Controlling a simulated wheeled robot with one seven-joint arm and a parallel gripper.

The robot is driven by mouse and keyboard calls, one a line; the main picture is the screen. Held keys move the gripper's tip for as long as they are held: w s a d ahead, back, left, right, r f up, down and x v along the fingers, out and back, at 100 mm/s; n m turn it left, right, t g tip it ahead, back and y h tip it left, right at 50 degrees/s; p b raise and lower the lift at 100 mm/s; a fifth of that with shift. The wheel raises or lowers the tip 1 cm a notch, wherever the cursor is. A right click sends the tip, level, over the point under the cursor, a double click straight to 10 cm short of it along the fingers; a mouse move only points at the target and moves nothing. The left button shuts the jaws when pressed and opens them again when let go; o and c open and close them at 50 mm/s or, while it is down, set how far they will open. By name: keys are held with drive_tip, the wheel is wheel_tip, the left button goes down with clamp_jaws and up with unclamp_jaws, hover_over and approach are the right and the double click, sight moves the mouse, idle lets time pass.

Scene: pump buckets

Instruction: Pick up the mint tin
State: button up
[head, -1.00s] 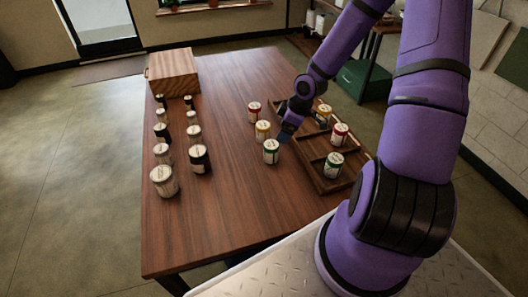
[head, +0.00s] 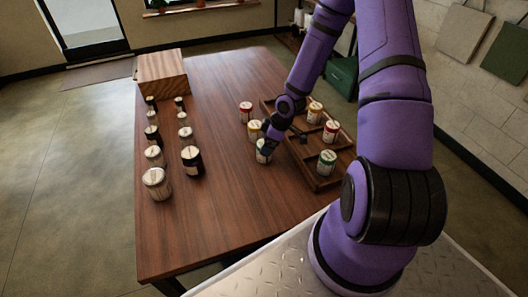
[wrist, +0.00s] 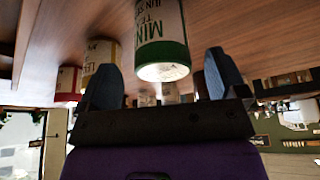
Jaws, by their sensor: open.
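The mint tin (head: 263,156) is a pale tin with green bands, upright on the wooden table left of the tray. In the wrist view its label reads "MIN" over "TE", and the tin (wrist: 160,35) appears between and beyond my two fingertips. My gripper (wrist: 163,82) is open, with a finger on either side of the tin's near end. No contact shows. In the head view my gripper (head: 268,143) is right at the tin and hides part of it. A second green-lidded tin (head: 326,163) stands in the tray's near part.
A yellow tin (head: 254,130) and a red tin (head: 246,111) stand just behind the mint tin. The divided wooden tray (head: 318,183) also holds yellow and red tins. Two rows of jars (head: 156,183) and a wooden box (head: 162,78) occupy the left. The table's middle is clear.

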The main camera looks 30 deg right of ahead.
drive_tip(key=shift+x, duration=2)
drive_tip(key=shift+s, duration=0.15)
drive_tip(key=c, duration=1.1)
